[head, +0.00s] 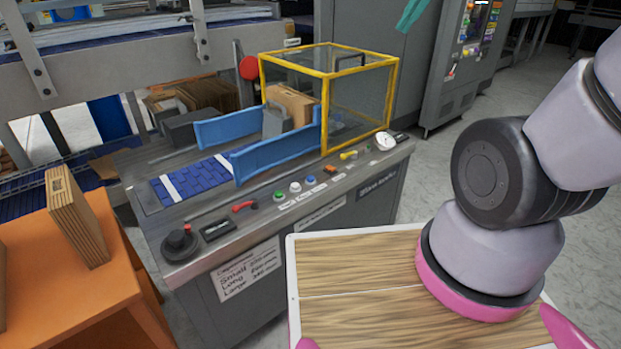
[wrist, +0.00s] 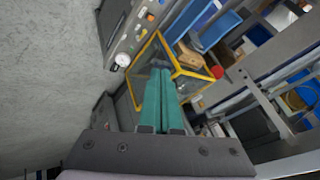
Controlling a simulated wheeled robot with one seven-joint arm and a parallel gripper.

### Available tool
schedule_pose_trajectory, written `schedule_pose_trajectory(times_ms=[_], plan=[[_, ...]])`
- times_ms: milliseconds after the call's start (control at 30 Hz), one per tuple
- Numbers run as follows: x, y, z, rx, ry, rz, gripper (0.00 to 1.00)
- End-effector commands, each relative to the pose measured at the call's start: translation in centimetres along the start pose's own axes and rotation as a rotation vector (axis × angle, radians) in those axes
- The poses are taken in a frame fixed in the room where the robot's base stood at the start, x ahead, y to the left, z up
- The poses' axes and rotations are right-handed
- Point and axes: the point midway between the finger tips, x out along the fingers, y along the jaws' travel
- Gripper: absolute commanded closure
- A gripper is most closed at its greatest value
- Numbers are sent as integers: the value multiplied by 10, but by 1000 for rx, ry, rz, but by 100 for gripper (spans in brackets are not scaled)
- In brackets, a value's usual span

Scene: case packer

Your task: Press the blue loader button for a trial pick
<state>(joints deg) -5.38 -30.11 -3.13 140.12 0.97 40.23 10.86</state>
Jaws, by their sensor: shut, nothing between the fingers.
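The blue loader button (head: 310,181) is a small round button on the sloped grey control panel (head: 225,232) at the front of the case packer. It sits in a row between a white button (head: 295,187) and an orange switch (head: 329,171). My gripper's teal fingers (head: 411,15) show at the top of the head view, well above and beyond the panel, apart from the button. In the wrist view the fingers (wrist: 160,72) lie together, shut and empty, in front of the yellow-framed guard. The blue button is too small to make out surely in the wrist view.
A clear guard box with a yellow frame (head: 327,73) stands behind the panel's right end. A green button (head: 279,196), red handle (head: 244,206), black knob (head: 180,241) and gauge (head: 385,142) share the panel. An orange stand (head: 70,300) is at left; grey floor is open at right.

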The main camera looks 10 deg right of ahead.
Motion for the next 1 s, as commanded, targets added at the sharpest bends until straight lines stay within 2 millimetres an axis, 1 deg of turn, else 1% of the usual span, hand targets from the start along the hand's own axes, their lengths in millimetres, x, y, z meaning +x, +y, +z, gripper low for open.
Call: schedule_pose_trajectory(times_ms=[33, 100, 233, 367, 400, 467, 500, 667, 700, 767, 800, 967, 1000], plan=[[18, -4, -8, 16, -9, 7, 100], [38, -9, -19, 43, -3, 11, 100], [80, -19, -37, 91, 8, 22, 100], [125, -28, -49, 130, 23, 32, 100], [139, -30, -51, 141, 28, 36, 100], [160, -34, -54, 156, 37, 40, 100], [175, -36, -55, 165, 43, 43, 100], [234, -45, -56, 194, 70, 51, 100], [249, -47, -54, 198, 77, 52, 100], [271, -49, -51, 205, 87, 53, 100], [285, -51, -49, 207, 95, 52, 100], [343, -55, -34, 210, 123, 46, 100], [357, -56, -29, 208, 129, 43, 100]])
